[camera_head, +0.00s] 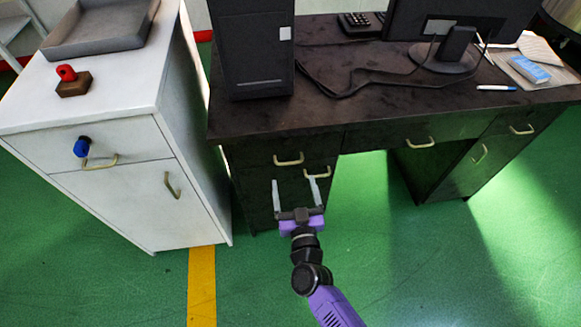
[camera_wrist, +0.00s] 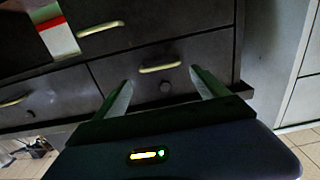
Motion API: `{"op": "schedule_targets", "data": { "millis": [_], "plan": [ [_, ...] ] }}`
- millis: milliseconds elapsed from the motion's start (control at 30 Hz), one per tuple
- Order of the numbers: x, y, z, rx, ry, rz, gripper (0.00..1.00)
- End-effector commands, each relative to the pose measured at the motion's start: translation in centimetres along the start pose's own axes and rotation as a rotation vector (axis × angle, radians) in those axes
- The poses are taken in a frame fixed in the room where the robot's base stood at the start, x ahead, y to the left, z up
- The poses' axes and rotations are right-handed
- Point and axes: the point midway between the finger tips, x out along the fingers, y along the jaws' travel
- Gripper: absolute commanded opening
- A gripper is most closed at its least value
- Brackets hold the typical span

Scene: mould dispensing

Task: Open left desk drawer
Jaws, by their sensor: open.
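The left desk drawer (camera_head: 262,155) is the top drawer in the dark desk's left pedestal and looks shut. Its brass handle (camera_head: 289,159) is clear in the head view. In the wrist view, which seems upside down, that handle (camera_wrist: 160,68) appears between the two fingers. My gripper (camera_head: 294,180) is open and empty, just in front of the pedestal, with its fingertips below the top handle in the head picture. The open fingers also frame the drawer front in the wrist view (camera_wrist: 161,80). The handle looks apart from both fingers; the exact gap is unclear.
A lower handle (camera_head: 317,174) is close beside the right finger. A white cabinet (camera_head: 120,195) stands left of the desk. A computer tower (camera_head: 252,60) and monitor stand (camera_head: 450,55) are on the desktop. Green floor (camera_head: 370,240) is open in front.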

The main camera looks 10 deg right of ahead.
Motion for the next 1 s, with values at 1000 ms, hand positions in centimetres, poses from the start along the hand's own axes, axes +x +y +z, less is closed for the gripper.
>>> {"op": "schedule_targets", "data": {
  "millis": [1000],
  "plan": [
    [6.7,0.0,0.0,0.002,0.001,-0.001,0.46]
  ]
}}
